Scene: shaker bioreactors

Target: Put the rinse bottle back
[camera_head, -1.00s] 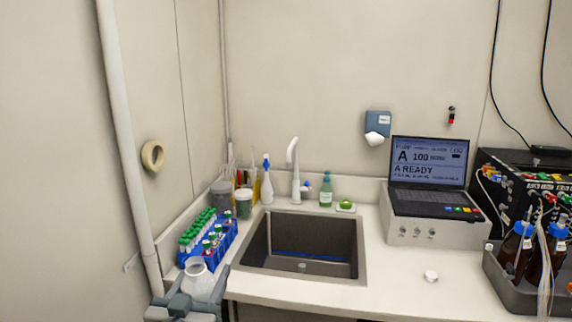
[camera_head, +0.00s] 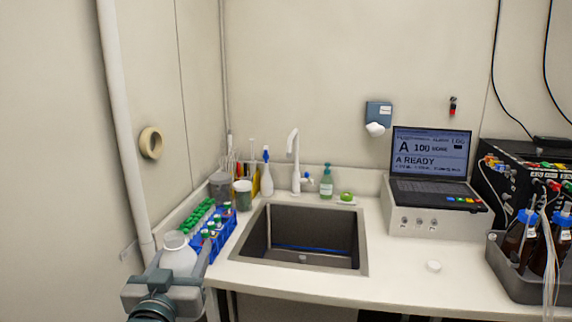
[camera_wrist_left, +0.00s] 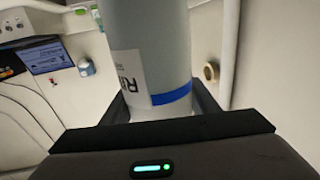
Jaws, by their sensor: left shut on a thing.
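The rinse bottle (camera_head: 179,259) is white and open at the top. It stands up from my left gripper (camera_head: 183,272) at the lower left of the head view, in front of the counter's left end. In the left wrist view the bottle (camera_wrist_left: 150,60) shows a label starting with "RI" and a blue band, between the two fingers (camera_wrist_left: 160,108). The gripper is shut on it. The bottle's lower part is hidden behind the gripper. My right gripper is not in view.
A blue rack (camera_head: 222,240) of green-capped tubes is just beyond the bottle. The sink (camera_head: 300,240) is to its right. A blue-tipped squeeze bottle (camera_head: 267,180) and a green soap bottle (camera_head: 326,184) stand behind the sink. The counter right of the sink (camera_head: 400,270) is mostly clear.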

